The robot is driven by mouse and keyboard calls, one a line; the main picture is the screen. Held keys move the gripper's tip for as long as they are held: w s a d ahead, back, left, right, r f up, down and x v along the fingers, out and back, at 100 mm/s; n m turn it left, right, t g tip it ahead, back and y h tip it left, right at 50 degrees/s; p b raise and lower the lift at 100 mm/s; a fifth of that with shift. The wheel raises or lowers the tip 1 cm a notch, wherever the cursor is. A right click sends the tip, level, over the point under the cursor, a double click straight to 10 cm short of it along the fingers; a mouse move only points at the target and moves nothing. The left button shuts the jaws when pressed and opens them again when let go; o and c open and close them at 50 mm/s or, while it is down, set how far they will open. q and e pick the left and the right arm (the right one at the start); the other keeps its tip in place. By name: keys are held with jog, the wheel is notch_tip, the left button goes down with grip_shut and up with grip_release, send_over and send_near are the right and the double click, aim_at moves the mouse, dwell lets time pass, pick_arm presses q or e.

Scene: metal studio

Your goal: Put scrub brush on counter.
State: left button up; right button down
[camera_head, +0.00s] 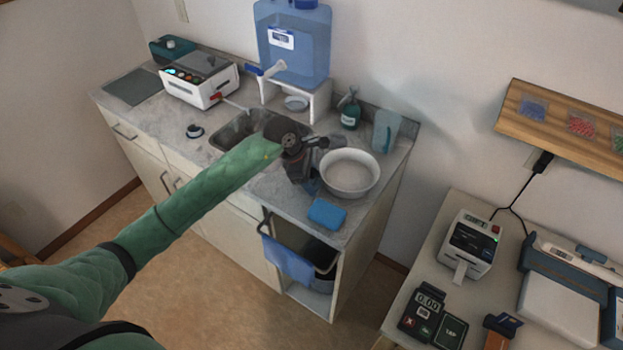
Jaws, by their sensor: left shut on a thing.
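The counter (262,190) has a grey speckled top with a sink (236,130) set in it. My left arm reaches in from the left, and my left gripper (303,177) is over the front of the counter, between the sink and a white bowl (350,173). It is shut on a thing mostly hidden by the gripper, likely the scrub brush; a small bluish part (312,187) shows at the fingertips. I cannot tell whether it touches the counter. My right gripper is not in view.
A blue sponge (327,214) lies near the counter's front edge. A water tank (294,42) stands at the back. A blue cloth (288,260) hangs below the counter. Counter left of the sink has free room.

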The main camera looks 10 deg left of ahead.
pick_arm(q)
jog(key=shift+f, duration=0.1)
jog(key=o, duration=1.1)
jog(key=shift+c, duration=0.2)
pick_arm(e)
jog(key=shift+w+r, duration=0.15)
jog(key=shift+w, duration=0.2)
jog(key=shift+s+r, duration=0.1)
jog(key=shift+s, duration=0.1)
pick_arm(q)
jog(key=shift+a+r, duration=0.1)
jog(key=shift+r, duration=0.1)
jog(key=shift+a+r, duration=0.15)
jog(key=shift+r, duration=0.15)
jog(key=shift+b+v, duration=0.65)
jog(key=shift+v, duration=0.3)
jog(key=b+v, duration=0.3)
jog(key=v, duration=0.6)
jog(key=shift+r, duration=0.2)
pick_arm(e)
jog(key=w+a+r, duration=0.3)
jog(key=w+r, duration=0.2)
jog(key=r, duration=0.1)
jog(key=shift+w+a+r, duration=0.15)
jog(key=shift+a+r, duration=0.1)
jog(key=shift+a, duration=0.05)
